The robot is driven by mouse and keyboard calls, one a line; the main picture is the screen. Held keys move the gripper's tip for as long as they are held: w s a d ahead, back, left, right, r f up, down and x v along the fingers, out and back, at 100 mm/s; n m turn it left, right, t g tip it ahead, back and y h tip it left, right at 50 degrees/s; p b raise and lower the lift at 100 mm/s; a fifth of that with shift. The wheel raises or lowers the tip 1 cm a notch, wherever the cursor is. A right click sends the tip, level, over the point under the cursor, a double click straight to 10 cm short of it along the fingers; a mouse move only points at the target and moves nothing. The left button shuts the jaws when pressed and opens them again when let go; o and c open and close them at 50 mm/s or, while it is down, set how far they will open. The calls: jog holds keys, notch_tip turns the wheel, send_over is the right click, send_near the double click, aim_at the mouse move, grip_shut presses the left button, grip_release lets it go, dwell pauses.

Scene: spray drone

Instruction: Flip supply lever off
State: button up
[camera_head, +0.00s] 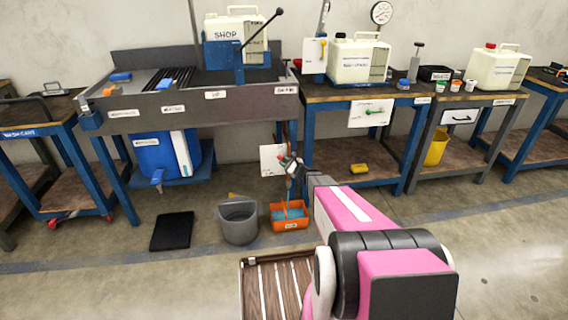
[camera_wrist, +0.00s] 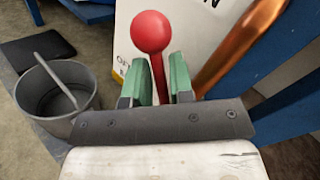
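The supply lever has a red ball knob (camera_wrist: 150,32) on a thin red stem (camera_wrist: 158,78). In the wrist view my gripper (camera_wrist: 158,78) has its green fingertips on either side of the stem, below the knob. Small gaps appear to show beside the stem, so the gripper looks open around it. Behind the lever is a white sign (camera_wrist: 130,42) with partly hidden lettering, beside a copper pipe (camera_wrist: 238,48). In the head view my gripper (camera_head: 291,163) is at the sign (camera_head: 271,160), below the right end of the sink bench. The lever is too small there to judge.
A grey bucket (camera_head: 238,222) and an orange tub (camera_head: 289,216) stand on the floor below. A black mat (camera_head: 172,231) lies to their left. A blue bench leg (camera_wrist: 275,75) stands close right of the pipe. The sink bench (camera_head: 190,108) is above left.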

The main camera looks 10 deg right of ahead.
jog(key=shift+w+a, duration=0.1)
jog(key=shift+w, duration=0.05)
jog(key=shift+c, duration=0.4)
grip_shut()
jog(key=shift+a, duration=0.1)
jog(key=shift+a+f+n+g+h, duration=0.35)
jog(key=shift+f+n+g+h, duration=0.2)
jog(key=shift+n+h, duration=0.35)
jog(key=shift+a+f+n+g+h, duration=0.4)
jog(key=shift+f+n+h, duration=0.4)
jog(key=shift+n, duration=0.25)
jog(key=shift+a+f+n+g+h, duration=0.3)
jog(key=shift+f+n+g+h, duration=0.25)
jog(key=shift+n+h, duration=0.4)
jog(key=shift+o, duration=0.4)
grip_release()
